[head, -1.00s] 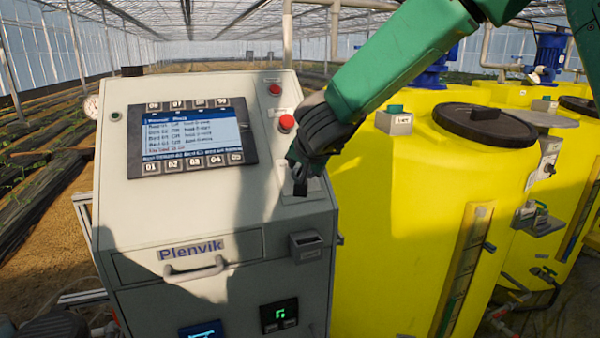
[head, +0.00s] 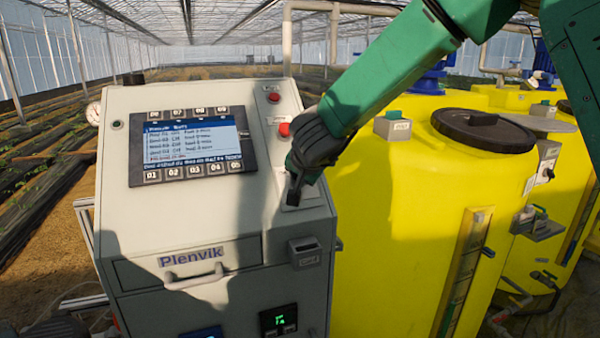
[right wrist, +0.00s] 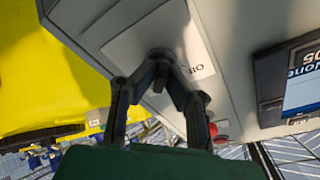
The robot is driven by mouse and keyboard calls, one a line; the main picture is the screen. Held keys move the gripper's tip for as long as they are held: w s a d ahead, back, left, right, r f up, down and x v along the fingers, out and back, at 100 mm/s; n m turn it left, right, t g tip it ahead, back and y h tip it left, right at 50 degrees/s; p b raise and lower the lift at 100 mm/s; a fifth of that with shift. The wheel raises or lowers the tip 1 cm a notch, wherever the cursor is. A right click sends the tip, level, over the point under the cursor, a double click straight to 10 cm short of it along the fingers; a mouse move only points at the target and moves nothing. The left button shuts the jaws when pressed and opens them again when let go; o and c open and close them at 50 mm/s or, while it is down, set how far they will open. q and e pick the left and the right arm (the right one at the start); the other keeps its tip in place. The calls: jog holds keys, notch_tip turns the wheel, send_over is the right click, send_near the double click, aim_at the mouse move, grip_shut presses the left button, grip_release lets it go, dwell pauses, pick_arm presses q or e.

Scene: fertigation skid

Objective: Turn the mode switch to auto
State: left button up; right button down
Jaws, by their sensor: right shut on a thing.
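The mode switch is a small dark knob (right wrist: 160,58) on a pale label plate (right wrist: 125,42) on the sloping top of the grey control cabinet. The plate also shows in the head view (head: 299,194), at the cabinet's right side below the red buttons. My right gripper (head: 293,195) reaches down to it from the upper right and is shut on the knob. In the right wrist view its fingertips (right wrist: 162,66) meet at the knob and hide most of it. A few letters show at the plate's edge, but the knob's pointing direction cannot be told. My left gripper is not in view.
The cabinet carries a display (head: 192,145) with keys, left of the switch. A red button (head: 284,129) sits close to my right gripper, with another (head: 274,97) above it. A drawer handle (head: 193,275) sticks out below. Yellow tanks (head: 385,220) stand at the right.

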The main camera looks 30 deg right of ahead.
jog(key=shift+w+d+r, duration=0.1)
jog(key=shift+r, duration=0.05)
jog(key=c, duration=1.7)
grip_release()
jog(key=shift+w, duration=0.1)
jog(key=shift+w+d+f, duration=0.1)
jog(key=shift+d+f, duration=0.1)
jog(key=shift+f, duration=0.05)
jog(key=shift+s+r, duration=0.15)
jog(key=shift+s, duration=0.05)
jog(key=v, duration=1.1)
jog(key=shift+a+r, duration=0.15)
jog(key=shift+a, duration=0.05)
jog(key=shift+d, duration=0.15)
